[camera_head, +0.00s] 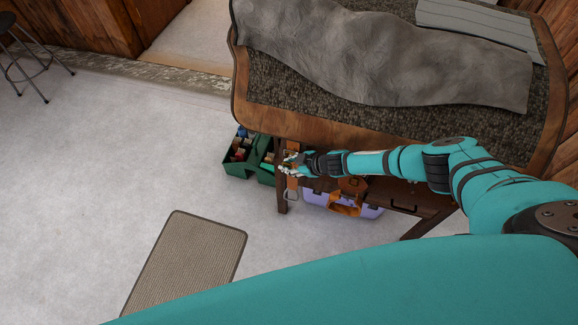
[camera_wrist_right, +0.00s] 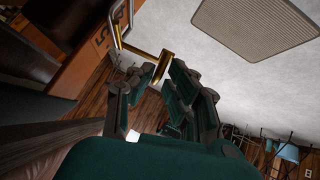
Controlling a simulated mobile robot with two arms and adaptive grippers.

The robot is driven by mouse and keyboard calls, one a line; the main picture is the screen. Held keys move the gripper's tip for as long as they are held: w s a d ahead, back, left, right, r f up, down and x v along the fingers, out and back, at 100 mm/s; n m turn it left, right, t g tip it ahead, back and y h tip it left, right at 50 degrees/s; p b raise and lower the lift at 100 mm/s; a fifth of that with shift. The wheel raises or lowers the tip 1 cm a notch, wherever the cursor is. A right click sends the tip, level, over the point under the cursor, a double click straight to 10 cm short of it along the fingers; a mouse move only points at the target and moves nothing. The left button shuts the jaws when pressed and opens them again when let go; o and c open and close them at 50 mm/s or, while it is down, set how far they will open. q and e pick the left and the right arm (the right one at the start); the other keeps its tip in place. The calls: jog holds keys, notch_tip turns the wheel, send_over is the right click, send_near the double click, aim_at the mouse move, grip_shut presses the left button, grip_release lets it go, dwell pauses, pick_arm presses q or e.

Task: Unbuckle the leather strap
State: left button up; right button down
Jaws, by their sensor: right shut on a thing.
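A tan leather strap (camera_head: 345,206) hangs under the edge of the bench, and a narrower brown strap end with a metal buckle frame (camera_head: 291,195) hangs to its left. In the right wrist view the silvery buckle frame (camera_wrist_right: 118,30) shows beside the brown leather (camera_wrist_right: 82,67), with a brass-coloured prong (camera_wrist_right: 165,66) reaching out from it. My right gripper (camera_head: 290,163) is at the buckle, its fingertips closed around the brass prong; it also shows in the right wrist view (camera_wrist_right: 163,72). The fingers partly hide the prong. My left gripper is out of view.
The wooden bench (camera_head: 242,100) with a grey cloth (camera_head: 400,60) stands directly above and behind the gripper. Green bins (camera_head: 240,168) and a lilac box (camera_head: 318,201) sit beneath. A ribbed mat (camera_head: 187,262) lies on open floor to the left.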

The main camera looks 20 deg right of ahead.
jog(key=shift+w+d+r, duration=0.25)
jog(key=shift+w+r, duration=0.2)
jog(key=shift+r, duration=0.05)
jog(key=shift+w+r, duration=0.1)
jog(key=c, duration=1.5)
grip_release()
jog(key=shift+o, duration=0.2)
jog(key=shift+s+a+f+g, duration=0.1)
jog(key=shift+s+f+g, duration=0.1)
jog(key=shift+g, duration=0.1)
jog(key=shift+s+d+r, duration=0.1)
jog(key=shift+d+r, duration=0.15)
jog(key=s+d, duration=0.8)
jog(key=shift+s+d+r, duration=0.2)
jog(key=shift+s+d, duration=0.15)
jog(key=shift+s, duration=0.05)
